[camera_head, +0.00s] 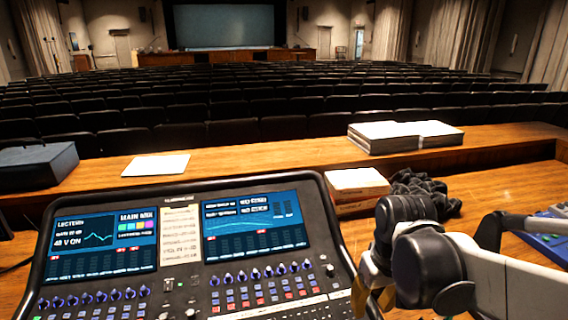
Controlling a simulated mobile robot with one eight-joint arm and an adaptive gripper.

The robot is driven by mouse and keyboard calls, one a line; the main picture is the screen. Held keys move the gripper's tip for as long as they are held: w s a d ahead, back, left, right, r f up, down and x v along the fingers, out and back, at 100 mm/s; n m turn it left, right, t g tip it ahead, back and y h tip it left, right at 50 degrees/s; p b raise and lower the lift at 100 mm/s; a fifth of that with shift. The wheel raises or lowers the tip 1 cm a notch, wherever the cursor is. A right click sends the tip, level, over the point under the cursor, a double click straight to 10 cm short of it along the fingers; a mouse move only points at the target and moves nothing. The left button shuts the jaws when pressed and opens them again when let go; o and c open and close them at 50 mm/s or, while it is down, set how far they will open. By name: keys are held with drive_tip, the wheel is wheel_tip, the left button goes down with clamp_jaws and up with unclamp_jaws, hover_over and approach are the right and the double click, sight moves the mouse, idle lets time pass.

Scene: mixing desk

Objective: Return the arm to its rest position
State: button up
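My arm comes in from the right edge, with white links and dark rounded joints. It is bent over the right end of the mixing desk (325,190), a dark console with two lit screens. The far end of the arm points down to the lower middle of the picture. A yellowish part (362,298) shows there, at the right edge of the desk, and may belong to my gripper. The fingertips are not clearly visible, so I cannot tell whether they are open, shut or holding anything.
A box-like stack (357,183) and a dark crumpled bundle (420,187) lie close behind my arm. A blue device (545,240) is at the right edge. White stacks (405,136), a white sheet (156,165) and a dark case (38,165) sit on the wooden ledge (260,156). Seat rows lie beyond.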

drive_tip(key=s+r+m+t+b, duration=0.1)
drive_tip(key=s+r+t, duration=0.2)
drive_tip(key=s+t, duration=0.2)
drive_tip(key=shift+s+a+r+m+t, duration=0.15)
drive_tip(key=shift+s+a+m+t, duration=0.15)
drive_tip(key=shift+s+a+m, duration=0.15)
idle(1.5)
